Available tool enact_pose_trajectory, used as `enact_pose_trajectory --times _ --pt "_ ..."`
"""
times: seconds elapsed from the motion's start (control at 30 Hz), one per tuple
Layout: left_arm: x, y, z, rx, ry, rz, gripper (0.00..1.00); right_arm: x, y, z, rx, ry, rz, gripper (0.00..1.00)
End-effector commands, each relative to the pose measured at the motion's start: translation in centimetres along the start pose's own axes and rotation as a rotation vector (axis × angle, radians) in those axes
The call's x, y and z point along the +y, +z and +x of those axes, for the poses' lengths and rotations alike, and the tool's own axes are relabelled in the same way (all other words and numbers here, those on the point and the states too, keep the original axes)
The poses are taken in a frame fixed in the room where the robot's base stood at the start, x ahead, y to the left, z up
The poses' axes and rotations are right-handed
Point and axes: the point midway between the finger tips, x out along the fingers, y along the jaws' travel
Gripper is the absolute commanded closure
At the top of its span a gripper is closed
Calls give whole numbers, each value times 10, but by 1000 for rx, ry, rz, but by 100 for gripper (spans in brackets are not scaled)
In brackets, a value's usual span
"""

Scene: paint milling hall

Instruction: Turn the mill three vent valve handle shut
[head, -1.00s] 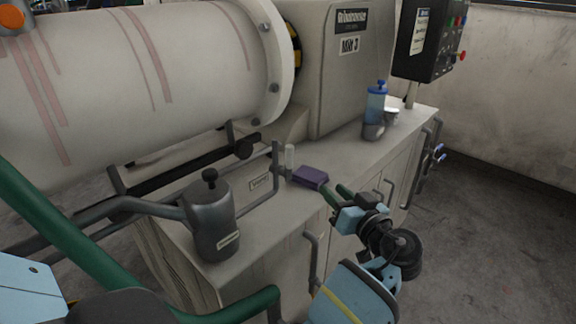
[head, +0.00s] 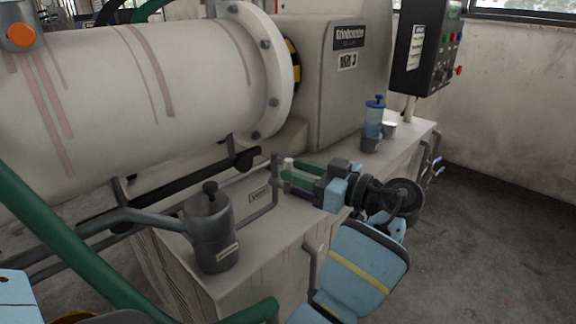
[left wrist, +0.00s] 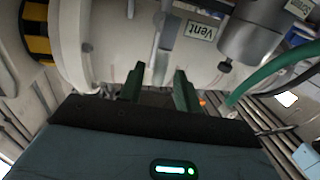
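A thin grey vent pipe (head: 275,170) rises at the cabinet's edge near a "Vent" label (head: 259,195), also readable in the left wrist view (left wrist: 201,31). A small white grip (head: 288,163), apparently the valve handle, shows beside the pipe top. My left gripper (head: 284,179) has its green fingers right by it, pointing left. In the left wrist view the fingers (left wrist: 158,80) are apart, with grey pipework beyond the gap. Whether they touch the handle is unclear. My right gripper is not in view.
A dark grey pot (head: 212,236) with a knob stands left of the pipe. A green pipe (head: 75,245) crosses the left foreground.

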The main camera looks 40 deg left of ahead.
Motion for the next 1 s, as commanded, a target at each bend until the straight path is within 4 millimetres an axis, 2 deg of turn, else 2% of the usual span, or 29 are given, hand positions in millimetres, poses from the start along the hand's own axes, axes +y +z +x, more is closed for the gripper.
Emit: enact_pose_trajectory --times 0.2,0.57,0.83,1.0 --pt "0 0 24 1 -1 0 66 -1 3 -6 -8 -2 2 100" --pt "0 0 29 0 2 1 66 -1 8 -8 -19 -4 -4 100" --pt "0 0 28 0 2 1 100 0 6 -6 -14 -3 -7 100" --pt "0 0 28 0 2 1 100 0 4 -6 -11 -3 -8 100"
